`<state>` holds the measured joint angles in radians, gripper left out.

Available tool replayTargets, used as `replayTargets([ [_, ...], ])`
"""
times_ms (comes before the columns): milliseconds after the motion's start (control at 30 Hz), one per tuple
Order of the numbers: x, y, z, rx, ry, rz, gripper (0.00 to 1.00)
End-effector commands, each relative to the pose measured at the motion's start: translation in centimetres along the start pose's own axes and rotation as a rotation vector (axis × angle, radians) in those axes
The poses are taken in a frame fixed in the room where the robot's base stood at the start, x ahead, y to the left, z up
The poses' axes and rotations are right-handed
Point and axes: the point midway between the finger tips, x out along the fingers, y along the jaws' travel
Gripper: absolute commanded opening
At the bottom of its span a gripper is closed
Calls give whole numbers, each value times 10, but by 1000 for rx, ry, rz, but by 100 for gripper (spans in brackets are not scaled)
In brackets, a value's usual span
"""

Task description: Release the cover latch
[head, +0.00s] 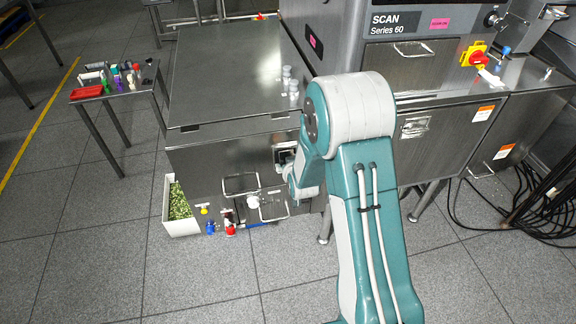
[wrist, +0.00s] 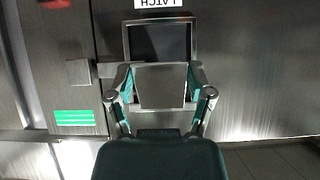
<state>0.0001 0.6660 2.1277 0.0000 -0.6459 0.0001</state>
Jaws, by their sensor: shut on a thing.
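The cover latch shows in the wrist view as a square grey metal paddle (wrist: 161,87) below a dark framed recess (wrist: 160,42). A white label reading LATCH (wrist: 158,3) appears upside down above it. My gripper (wrist: 160,78) has one finger at each side of the paddle and is shut on it. In the head view, the latch's frame (head: 284,150) is on the front of the grey metal cabinet, and my gripper (head: 292,172) is against it, partly hidden by my arm. The cabinet's flat cover (head: 230,70) lies level on top.
The SCAN machine (head: 410,60) stands right of the cabinet. Valves and wire handles (head: 240,184) stick out low on the cabinet front. A white bin (head: 180,208) stands at its left, and a small side table (head: 115,88) is beyond. Cables (head: 515,215) lie at right.

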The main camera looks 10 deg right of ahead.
Motion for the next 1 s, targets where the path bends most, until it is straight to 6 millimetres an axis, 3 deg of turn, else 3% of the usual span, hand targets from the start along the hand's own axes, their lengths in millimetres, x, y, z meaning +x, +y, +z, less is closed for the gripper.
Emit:
replayTargets([
  [167,1,-1,-4,-1,12,-1,20],
  [200,1,-1,-4,-1,12,-1,81],
  [233,1,-1,-4,-1,12,-1,95],
  [267,0,-1,-4,-1,11,-1,100],
  [733,-3,0,-2,0,5,0,100],
  [1000,-42,-1,-3,-1,8,0,100],
])
